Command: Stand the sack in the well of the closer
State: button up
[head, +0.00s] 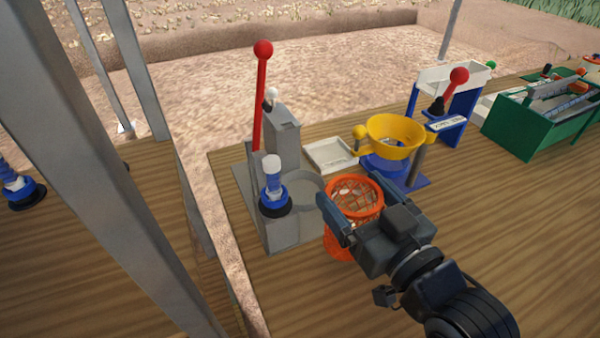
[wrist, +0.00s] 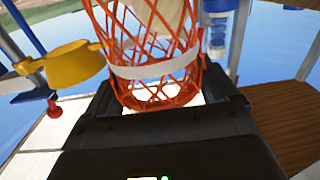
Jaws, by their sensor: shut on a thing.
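An orange mesh sack (head: 355,197) with pale contents is held upright in my gripper (head: 345,208). The wrist view shows the same sack (wrist: 150,50), with a white band around it, between my dark gripper fingers (wrist: 170,95). The closer (head: 285,220) is a grey machine left of the sack, with a red lever (head: 261,100) standing up and a round grey well (head: 305,190) at its base. The sack is just right of the well, apart from or against its rim; I cannot tell which. My gripper hides part of the sack's right side.
A blue-and-white knob (head: 272,185) stands on the closer's front left. A white tray (head: 330,155) lies behind the well. A yellow funnel (head: 396,135) on a blue stand is behind right of the sack. A green crate (head: 535,125) stands far right. The front right tabletop is clear.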

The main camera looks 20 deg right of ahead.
aim_at(339, 194)
jog(key=w+f+p, duration=0.1)
jog(key=w, duration=0.7)
jog(key=w+f+p, duration=0.1)
jog(key=w+f, duration=0.1)
jog(key=w, duration=0.7)
jog(key=shift+w+a+f, duration=0.2)
jog(key=shift+f, duration=0.05)
jog(key=shift+f, duration=0.25)
jog(key=o, duration=1.1)
jog(key=shift+r, duration=0.1)
jog(key=shift+r, duration=0.1)
jog(key=s, duration=1.2)
jog(key=shift+d+b, duration=0.15)
jog(key=shift+b, duration=0.25)
